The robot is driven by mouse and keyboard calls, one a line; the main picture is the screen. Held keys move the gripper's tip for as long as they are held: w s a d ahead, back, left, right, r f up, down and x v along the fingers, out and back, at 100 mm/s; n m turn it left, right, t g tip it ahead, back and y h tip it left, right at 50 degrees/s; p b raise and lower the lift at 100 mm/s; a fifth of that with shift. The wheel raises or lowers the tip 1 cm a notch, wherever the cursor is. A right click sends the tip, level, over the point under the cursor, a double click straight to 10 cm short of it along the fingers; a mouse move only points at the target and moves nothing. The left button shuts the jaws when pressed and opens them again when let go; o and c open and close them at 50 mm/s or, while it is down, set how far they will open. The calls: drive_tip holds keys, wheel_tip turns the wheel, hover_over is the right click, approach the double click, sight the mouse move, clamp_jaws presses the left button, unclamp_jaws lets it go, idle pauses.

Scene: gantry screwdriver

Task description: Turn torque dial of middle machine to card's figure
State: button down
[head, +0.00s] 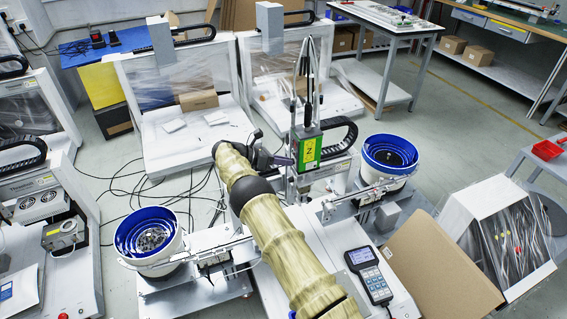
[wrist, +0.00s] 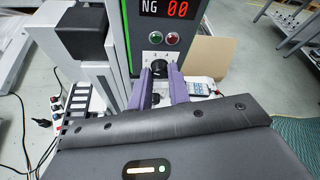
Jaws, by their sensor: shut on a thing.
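The middle machine shows in the head view with a green-edged unit (head: 307,150) bearing a yellow label, partly behind my arm. In the wrist view its dark front panel (wrist: 144,48) carries a display (wrist: 166,9) reading "NG 00", with a red lamp and a green lamp below. The black torque dial (wrist: 159,67) sits under the lamps. The two purple fingers of my gripper (wrist: 161,76) are shut on the dial, one on each side. In the head view my gripper (head: 288,160) is at the unit's left side. I cannot make out the card's figure.
Blue-lined bowl feeders stand left (head: 150,236) and right (head: 390,157) of the machine. A handheld keypad (head: 369,273) lies on its white base, beside a cardboard sheet (head: 440,270). Other wrapped machines (head: 180,80) stand behind. Cables run over the floor at left.

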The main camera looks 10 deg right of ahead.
drive_tip(key=shift+w+r, duration=0.15)
drive_tip(key=c, duration=1.7)
unclamp_jaws()
drive_tip(key=shift+c, duration=0.2)
drive_tip(key=o, duration=0.3)
drive_tip(key=shift+a, duration=0.2)
drive_tip(key=shift+o, duration=0.6)
drive_tip(key=shift+a, duration=0.2)
drive_tip(key=shift+d, duration=0.1)
drive_tip(key=shift+d, duration=0.1)
